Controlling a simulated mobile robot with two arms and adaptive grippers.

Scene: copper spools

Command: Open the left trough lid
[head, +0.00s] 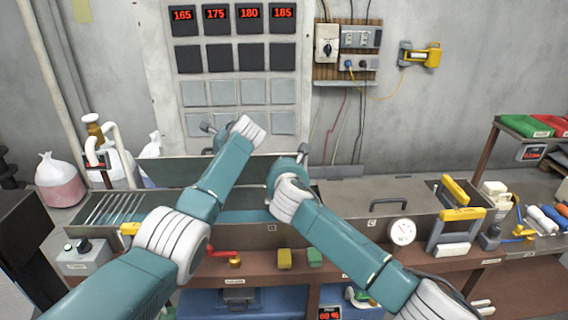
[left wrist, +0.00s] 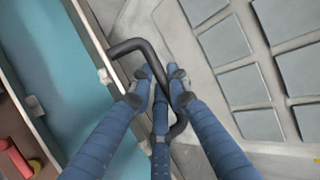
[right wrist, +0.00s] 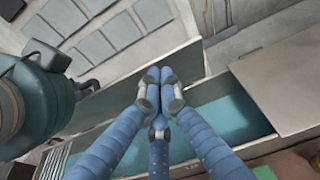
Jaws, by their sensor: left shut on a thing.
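The left trough lid (head: 262,164) stands raised along the back of the left trough, and the teal inside of the trough (head: 240,199) shows in front of it. The raised lid also shows in the right wrist view (right wrist: 112,98). In the left wrist view my left gripper (left wrist: 160,78) is shut on the lid's dark bar handle (left wrist: 134,46). In the head view my arm hides most of that grip. My right gripper (right wrist: 159,78) has its fingers together with nothing seen between them, over the open trough; its fingers are mostly hidden in the head view.
The right trough's lid (head: 350,198) is down, with its own handle (head: 388,203) and a round gauge (head: 402,231) at its front. A metal rack (head: 112,208) lies at the trough's left end. Bottles and a bag (head: 60,185) stand at the left. A panel of displays (head: 236,60) is behind.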

